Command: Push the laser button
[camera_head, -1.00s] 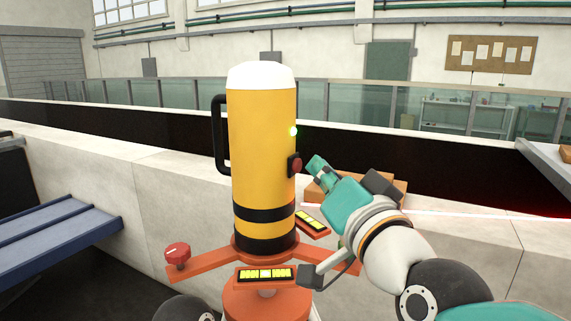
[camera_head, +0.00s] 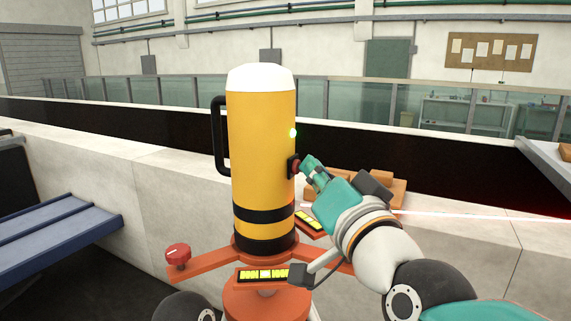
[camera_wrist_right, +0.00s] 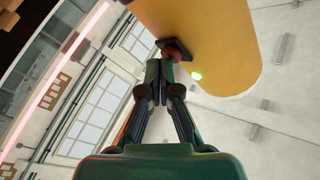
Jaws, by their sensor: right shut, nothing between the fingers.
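The laser is an upright yellow cylinder (camera_head: 262,140) with a white cap and black bands, on an orange base. Its red button (camera_head: 294,168) sits in a dark housing on the right side, below a lit green lamp (camera_head: 293,133). My right gripper (camera_head: 306,163) is shut and empty, its fingertips at the button and partly covering it. In the right wrist view, the shut fingertips (camera_wrist_right: 160,62) meet the edge of the red button (camera_wrist_right: 174,52); whether it is pressed in cannot be told. My left gripper is not in view.
The orange base has a red knob (camera_head: 178,254) and a yellow level display (camera_head: 264,274). A black handle (camera_head: 218,140) is on the cylinder's left. Wooden blocks (camera_head: 385,188) lie behind my right gripper. A red-white beam (camera_head: 470,214) runs to the right. A blue bench (camera_head: 58,240) stands left.

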